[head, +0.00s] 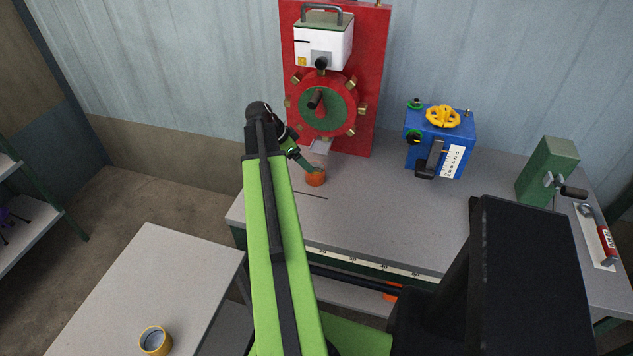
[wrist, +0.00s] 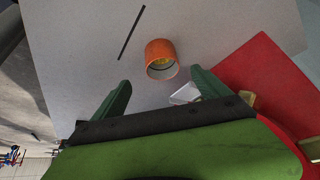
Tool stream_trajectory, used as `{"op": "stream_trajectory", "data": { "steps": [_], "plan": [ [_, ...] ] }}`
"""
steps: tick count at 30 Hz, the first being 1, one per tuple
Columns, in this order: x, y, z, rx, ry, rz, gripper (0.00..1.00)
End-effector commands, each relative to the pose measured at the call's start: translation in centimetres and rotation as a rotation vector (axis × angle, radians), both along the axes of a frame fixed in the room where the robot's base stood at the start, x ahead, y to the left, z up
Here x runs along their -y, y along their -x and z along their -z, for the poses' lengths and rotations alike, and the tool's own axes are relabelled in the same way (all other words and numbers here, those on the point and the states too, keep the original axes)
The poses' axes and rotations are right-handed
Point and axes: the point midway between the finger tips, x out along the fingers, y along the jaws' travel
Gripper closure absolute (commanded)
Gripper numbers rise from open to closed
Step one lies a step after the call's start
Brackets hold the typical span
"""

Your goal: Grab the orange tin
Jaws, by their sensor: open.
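The orange tin (head: 316,178) stands on the grey workbench (head: 372,215), in front of the red panel. My gripper (head: 311,168) is at the tin in the head view. In the wrist view its two green fingers (wrist: 158,84) are apart, with the tin just beyond and between their tips. Nothing is held. I cannot tell whether a finger touches the tin.
A red panel (head: 370,80) with a red wheel stands behind the tin. A blue box (head: 455,143) with a yellow handwheel and a green block (head: 548,170) stand to the right. The bench middle is clear.

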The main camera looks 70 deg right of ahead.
Motion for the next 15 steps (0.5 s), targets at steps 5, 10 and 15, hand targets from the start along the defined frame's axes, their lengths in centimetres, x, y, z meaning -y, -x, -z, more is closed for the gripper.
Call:
{"op": "stream_trajectory", "data": {
  "steps": [5,10,15],
  "plan": [
    [1.7,1.4,5.0,0.0,-0.001,0.001,0.14],
    [2.4,2.1,6.1,0.001,-0.001,-0.002,0.14],
    [2.7,2.2,6.4,0.001,-0.001,-0.002,0.14]
  ]
}}
